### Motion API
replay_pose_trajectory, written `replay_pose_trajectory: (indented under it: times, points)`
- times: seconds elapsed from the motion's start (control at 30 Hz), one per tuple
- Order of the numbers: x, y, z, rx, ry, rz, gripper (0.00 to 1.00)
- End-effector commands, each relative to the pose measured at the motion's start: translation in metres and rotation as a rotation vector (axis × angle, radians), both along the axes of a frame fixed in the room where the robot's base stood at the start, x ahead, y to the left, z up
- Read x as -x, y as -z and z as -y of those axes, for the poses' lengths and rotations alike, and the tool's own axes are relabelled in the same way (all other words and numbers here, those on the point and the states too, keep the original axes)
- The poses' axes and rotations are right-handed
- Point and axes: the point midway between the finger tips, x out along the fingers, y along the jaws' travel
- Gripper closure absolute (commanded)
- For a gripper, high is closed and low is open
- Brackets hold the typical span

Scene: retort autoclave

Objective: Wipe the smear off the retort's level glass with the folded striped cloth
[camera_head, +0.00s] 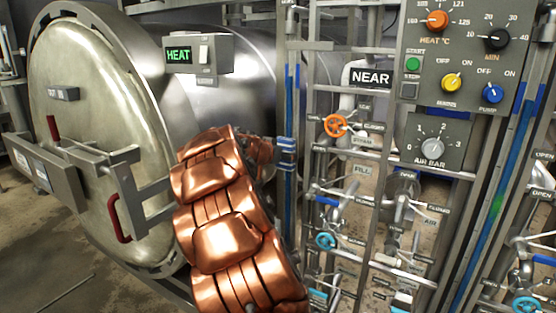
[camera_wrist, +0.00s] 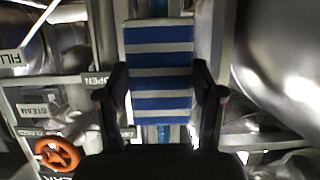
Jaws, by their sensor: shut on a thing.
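The folded blue-and-white striped cloth (camera_wrist: 160,72) is held upright between the two dark fingers of my gripper (camera_wrist: 160,80) in the wrist view. In the head view a small striped patch of the cloth (camera_head: 287,152) shows just past my copper arm, which hides most of my gripper. The level glass (camera_head: 290,88) appears as a narrow upright blue strip above the cloth. In the wrist view bits of the glass (camera_wrist: 163,134) show in line with the cloth, which covers its middle. I cannot tell whether cloth and glass touch.
An orange handwheel (camera_head: 335,126) sits close right of the cloth, with a blue handwheel (camera_head: 325,241) lower down. The NEAR sign (camera_head: 370,78) and control panel (camera_head: 465,55) are at upper right. The retort's round door (camera_head: 95,130) fills the left. Pipes crowd the right.

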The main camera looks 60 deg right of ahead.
Motion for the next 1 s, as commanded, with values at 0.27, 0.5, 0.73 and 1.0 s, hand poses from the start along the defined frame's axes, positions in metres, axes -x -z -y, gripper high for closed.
replay_pose_trajectory:
  times: [0.27,0.5,0.73,1.0]
  points:
    - [0.018,0.003,0.001,-0.002,0.002,-0.001,0.61]
    - [0.019,0.003,0.000,-0.002,0.001,0.002,0.61]
    - [0.018,0.002,-0.002,-0.001,-0.001,0.000,0.61]
    - [0.004,0.002,-0.001,0.000,-0.004,0.003,0.61]
